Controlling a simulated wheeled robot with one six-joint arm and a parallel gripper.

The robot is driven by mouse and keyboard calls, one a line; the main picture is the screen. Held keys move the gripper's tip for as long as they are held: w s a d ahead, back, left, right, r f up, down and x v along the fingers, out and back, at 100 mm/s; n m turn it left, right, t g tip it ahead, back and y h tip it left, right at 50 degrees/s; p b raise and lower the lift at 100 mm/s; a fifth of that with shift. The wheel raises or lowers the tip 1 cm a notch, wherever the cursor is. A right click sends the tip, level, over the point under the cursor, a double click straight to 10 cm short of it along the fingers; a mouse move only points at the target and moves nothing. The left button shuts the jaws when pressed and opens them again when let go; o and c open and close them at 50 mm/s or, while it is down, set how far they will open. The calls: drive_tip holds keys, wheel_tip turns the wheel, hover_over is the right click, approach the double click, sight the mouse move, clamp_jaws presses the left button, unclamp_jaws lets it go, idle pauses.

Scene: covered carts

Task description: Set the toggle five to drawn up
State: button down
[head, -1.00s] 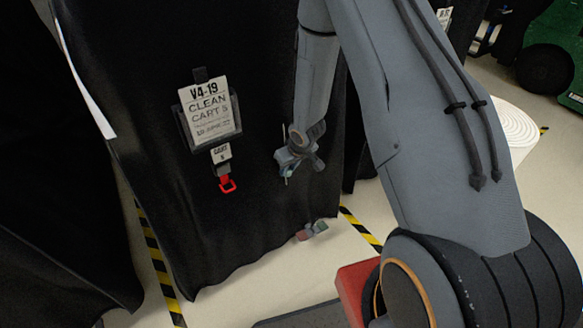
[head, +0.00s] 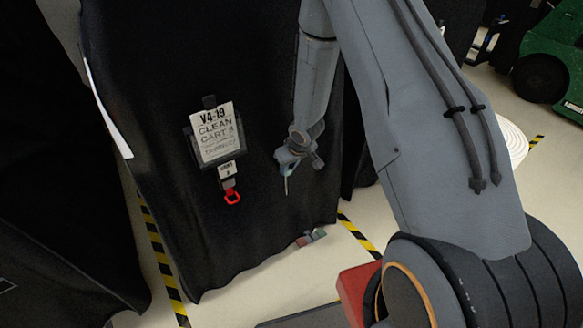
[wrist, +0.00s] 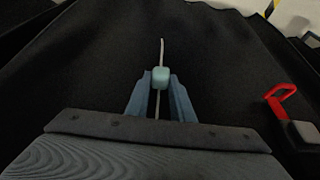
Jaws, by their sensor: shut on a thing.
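The toggle (wrist: 160,77) is a small pale teal block on a thin white cord (wrist: 162,50), in front of the black cart cover (wrist: 90,60). In the wrist view my gripper (wrist: 160,88) has its two blue fingers on either side of the toggle, shut on it. The cord shows beyond the toggle and between the fingers. In the head view my gripper (head: 286,160) is close to the black cover (head: 250,240), right of the sign, with the cord (head: 287,185) hanging below. The toggle is too small to make out there.
A "V4-19 clean carts" sign (head: 216,133) hangs on the cover, with a small tag (head: 227,170) and red loop (head: 232,197) below; the loop (wrist: 280,96) is right of my gripper in the wrist view. Another dark cover (head: 60,200) stands left. Striped floor tape (head: 163,265) runs between.

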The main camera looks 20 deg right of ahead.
sight(289, 169)
drive_tip(key=shift+d+r+p, duration=0.2)
drive_tip(key=shift+r+p, duration=1.9)
drive_tip(key=shift+r, duration=0.1)
drive_tip(key=c, duration=1.5)
unclamp_jaws()
drive_tip(key=shift+d, duration=0.1)
drive_tip(key=shift+a, duration=0.2)
drive_tip(key=shift+v, duration=3.85)
